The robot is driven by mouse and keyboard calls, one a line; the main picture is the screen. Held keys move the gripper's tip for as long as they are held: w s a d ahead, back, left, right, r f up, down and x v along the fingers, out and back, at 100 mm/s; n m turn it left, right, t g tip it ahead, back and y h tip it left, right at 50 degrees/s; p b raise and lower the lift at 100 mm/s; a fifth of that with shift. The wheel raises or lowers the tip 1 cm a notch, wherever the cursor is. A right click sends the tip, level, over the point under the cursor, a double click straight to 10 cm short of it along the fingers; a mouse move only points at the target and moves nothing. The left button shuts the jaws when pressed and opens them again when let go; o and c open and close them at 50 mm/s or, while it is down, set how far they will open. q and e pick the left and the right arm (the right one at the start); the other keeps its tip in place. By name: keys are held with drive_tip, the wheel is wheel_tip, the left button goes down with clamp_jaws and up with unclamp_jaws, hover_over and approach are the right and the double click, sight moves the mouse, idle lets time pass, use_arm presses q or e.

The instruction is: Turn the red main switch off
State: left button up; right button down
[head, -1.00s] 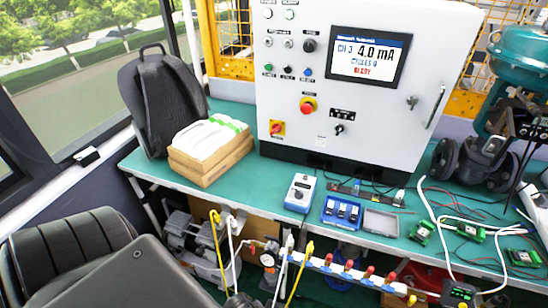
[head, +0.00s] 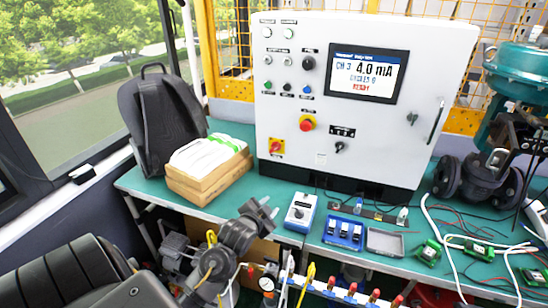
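The red main switch (head: 277,146) is a red knob on a yellow square plate at the lower left of the white control cabinet's front (head: 340,60). Its handle looks slanted, but it is too small to read its position surely. My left gripper (head: 268,206) is low in front of the bench's front edge, below the switch and well apart from it. Its two fingers look spread, with nothing between them. My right gripper is not in view.
A red mushroom button (head: 307,124) on yellow sits above and right of the switch. A cardboard box (head: 208,178) and a black backpack (head: 160,120) stand to the left. A blue-grey handheld box (head: 300,213) and a blue tray (head: 343,232) lie on the green bench (head: 260,195).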

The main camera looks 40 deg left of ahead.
sight(275, 149)
use_arm(q)
drive_tip(key=w+a+r+t+y, duration=0.2)
drive_tip(key=w+a+r+t, duration=0.1)
drive_tip(key=w+a+r, duration=0.5)
drive_tip(key=shift+m, duration=0.3)
drive_tip(key=x, duration=0.2)
drive_tip(key=p+x, duration=0.1)
drive_tip(key=x, duration=0.2)
drive_tip(key=r+x, duration=0.1)
drive_tip(key=x, duration=0.2)
drive_tip(key=shift+w+a+p, duration=0.1)
drive_tip(key=shift+w+p, duration=0.1)
drive_tip(key=shift+p, duration=0.15)
drive_tip(key=shift+w, duration=0.1)
drive_tip(key=shift+c, duration=0.6)
clamp_jaws()
